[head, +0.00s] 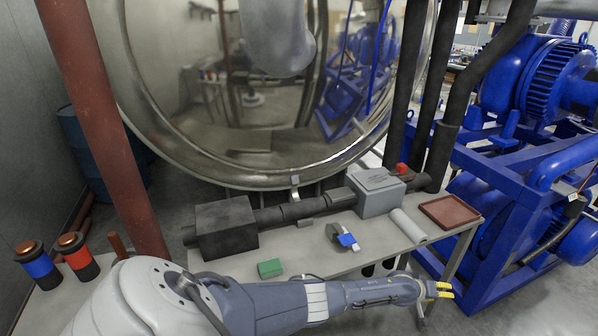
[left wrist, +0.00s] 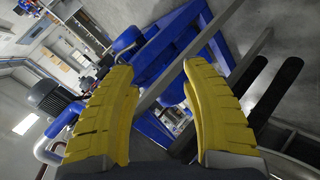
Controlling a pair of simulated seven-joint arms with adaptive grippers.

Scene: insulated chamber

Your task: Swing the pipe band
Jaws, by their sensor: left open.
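A dark pipe (head: 285,213) runs along the back of the grey table between a black box (head: 226,228) and a grey box (head: 378,192). My left gripper (head: 443,290) has yellow fingers and is past the table's front right edge, away from the pipe. In the left wrist view the left gripper (left wrist: 160,72) is open and empty, with a blue frame beyond it. My right gripper is out of view.
On the table (head: 305,255) lie a green block (head: 270,268), a dark tool with a blue part (head: 345,240), a grey roll (head: 408,226) and a red-brown tray (head: 449,212). A round metal chamber door stands behind. Blue machinery (head: 520,190) fills the right. Two banded cylinders (head: 78,256) stand at left.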

